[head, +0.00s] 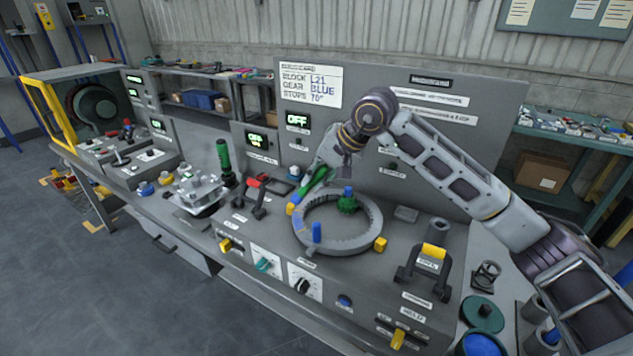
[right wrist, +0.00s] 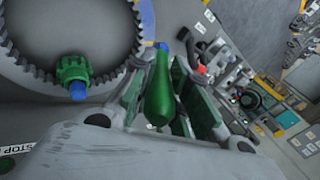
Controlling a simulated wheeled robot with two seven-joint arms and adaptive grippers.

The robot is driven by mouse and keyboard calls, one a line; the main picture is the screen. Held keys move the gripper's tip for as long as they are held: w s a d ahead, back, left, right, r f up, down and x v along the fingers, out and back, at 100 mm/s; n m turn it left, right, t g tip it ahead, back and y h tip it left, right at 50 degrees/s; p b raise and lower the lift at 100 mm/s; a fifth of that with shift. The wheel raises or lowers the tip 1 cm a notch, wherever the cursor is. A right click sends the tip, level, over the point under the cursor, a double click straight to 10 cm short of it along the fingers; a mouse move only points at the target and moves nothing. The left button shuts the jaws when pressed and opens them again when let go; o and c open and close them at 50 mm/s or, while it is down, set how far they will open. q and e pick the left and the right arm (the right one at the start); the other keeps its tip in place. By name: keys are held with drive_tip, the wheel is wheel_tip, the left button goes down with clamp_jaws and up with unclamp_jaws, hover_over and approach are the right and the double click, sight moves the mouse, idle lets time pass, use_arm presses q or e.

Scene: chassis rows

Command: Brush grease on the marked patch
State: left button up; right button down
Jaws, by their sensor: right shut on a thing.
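My right gripper (head: 318,174) is shut on the green handle of the brush (head: 309,184), above the back left of a grey toothed ring (head: 372,218). The handle (right wrist: 159,98) shows between the fingers in the right wrist view, with a small blue end beyond it. In the head view the brush slants down to the left, near the ring's rim; I cannot tell whether its tip touches. A blue area (head: 297,224) shows on the ring's left side; I cannot tell whether it is the marked patch. My left gripper is not in view.
A green gear (head: 347,204) with a blue knob sits inside the ring. A lever stand (head: 428,268) is at right, a metal fixture (head: 199,190) at left. The panel (head: 398,130) rises behind.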

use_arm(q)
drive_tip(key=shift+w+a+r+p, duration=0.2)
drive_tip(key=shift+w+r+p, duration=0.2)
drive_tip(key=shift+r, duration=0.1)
use_arm(e)
drive_tip(key=shift+r, duration=1.2)
use_arm(q)
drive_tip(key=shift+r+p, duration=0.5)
drive_tip(key=shift+p, duration=0.05)
use_arm(e)
drive_tip(key=shift+r, duration=1.5)
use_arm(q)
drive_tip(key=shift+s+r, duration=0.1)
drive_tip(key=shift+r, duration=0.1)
use_arm(e)
drive_tip(key=shift+r, duration=0.2)
